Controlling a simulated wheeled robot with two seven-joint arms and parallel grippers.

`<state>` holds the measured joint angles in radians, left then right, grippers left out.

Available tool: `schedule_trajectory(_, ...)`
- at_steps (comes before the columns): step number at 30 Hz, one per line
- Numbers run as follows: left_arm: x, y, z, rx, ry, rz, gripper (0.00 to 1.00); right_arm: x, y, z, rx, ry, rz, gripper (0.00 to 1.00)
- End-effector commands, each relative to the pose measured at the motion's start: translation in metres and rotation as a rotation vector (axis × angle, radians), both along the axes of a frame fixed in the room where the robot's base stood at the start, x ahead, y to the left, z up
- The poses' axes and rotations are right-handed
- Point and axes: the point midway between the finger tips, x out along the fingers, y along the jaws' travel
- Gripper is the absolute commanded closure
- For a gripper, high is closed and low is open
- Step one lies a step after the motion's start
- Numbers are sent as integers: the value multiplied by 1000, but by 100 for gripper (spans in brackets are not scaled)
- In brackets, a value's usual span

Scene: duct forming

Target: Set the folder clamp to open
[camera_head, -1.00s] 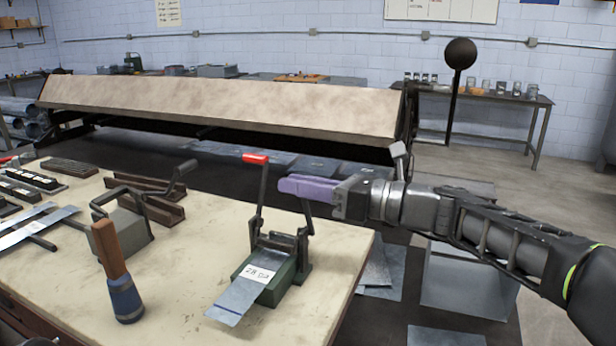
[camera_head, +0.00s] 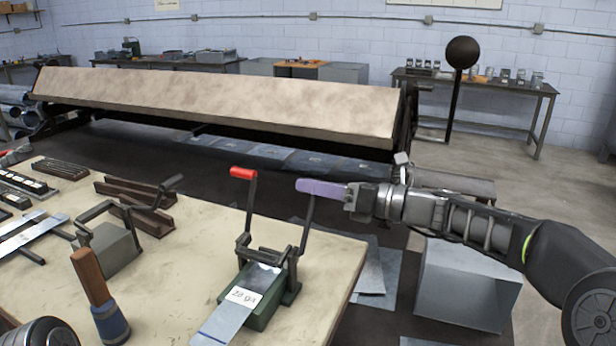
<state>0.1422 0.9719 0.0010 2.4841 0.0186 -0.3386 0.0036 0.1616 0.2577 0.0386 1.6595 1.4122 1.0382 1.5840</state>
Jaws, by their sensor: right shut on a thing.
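The small green bench folder (camera_head: 275,308) stands near the right edge of the bench. A metal strip (camera_head: 226,318) with a "28 ga" label lies in it and sticks out toward me. A lever with a red grip (camera_head: 243,173) stands upright on its left side. A second, black lever (camera_head: 304,228) rises from its right side and leans right. My right gripper (camera_head: 318,188), with purple fingers, comes in from the right and is shut on the top of this black lever. The fingers hide the lever's top end.
A wooden-handled tool (camera_head: 92,277) stands upright left of the folder. A grey block with a black handle (camera_head: 108,248) and dark channel pieces (camera_head: 135,205) lie behind it. A long machine (camera_head: 215,103) spans the back. A grey metal box (camera_head: 465,285) sits right of the bench.

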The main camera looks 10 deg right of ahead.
Motion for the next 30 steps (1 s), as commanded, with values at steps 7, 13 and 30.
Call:
schedule_trajectory(7,0,1,8,2,4,0,59,20,-13,-17,115,179,-4,100)
schedule_trajectory(13,0,1,7,2,4,1,59,29,-19,-29,184,284,-2,100)
schedule_trajectory(30,0,1,8,3,3,0,59,34,-22,-37,229,353,-4,100)
